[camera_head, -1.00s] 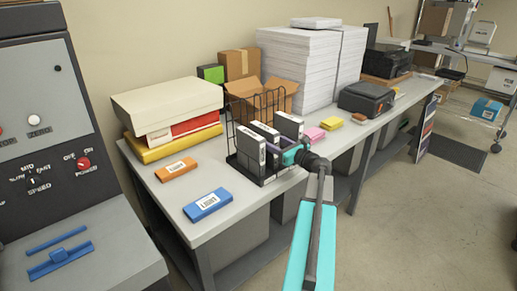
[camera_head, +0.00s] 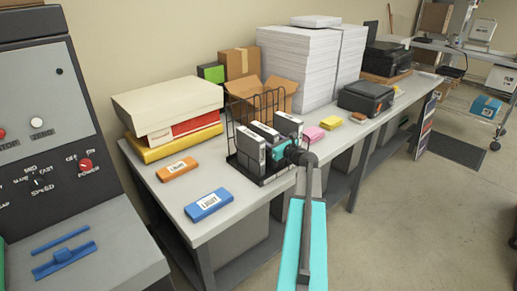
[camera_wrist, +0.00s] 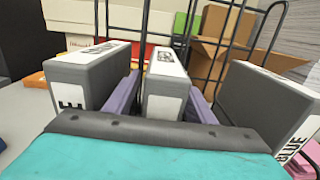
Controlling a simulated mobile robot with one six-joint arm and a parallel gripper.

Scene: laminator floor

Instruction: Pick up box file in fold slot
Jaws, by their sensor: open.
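A black wire rack (camera_head: 262,183) on the bench holds three grey box files with white labels: a left file (camera_head: 249,152), a middle file (camera_head: 264,130) and a right file (camera_head: 289,124). The wrist view shows the left file (camera_wrist: 88,75), the middle file (camera_wrist: 166,88) and the right file (camera_wrist: 265,105), whose label reads "BLUE". I cannot read which slot is fold. My gripper (camera_head: 274,150) is open at the front of the rack. Its purple fingers (camera_wrist: 163,98) stand on either side of the middle file; contact cannot be told.
Orange (camera_head: 177,168) and blue (camera_head: 209,204) labelled blocks lie left of the rack. Folders (camera_head: 168,105) are stacked behind them. An open carton (camera_head: 262,91) and paper stacks (camera_head: 300,65) stand behind the rack. Pink (camera_head: 313,134) and yellow (camera_head: 331,123) pieces lie to its right.

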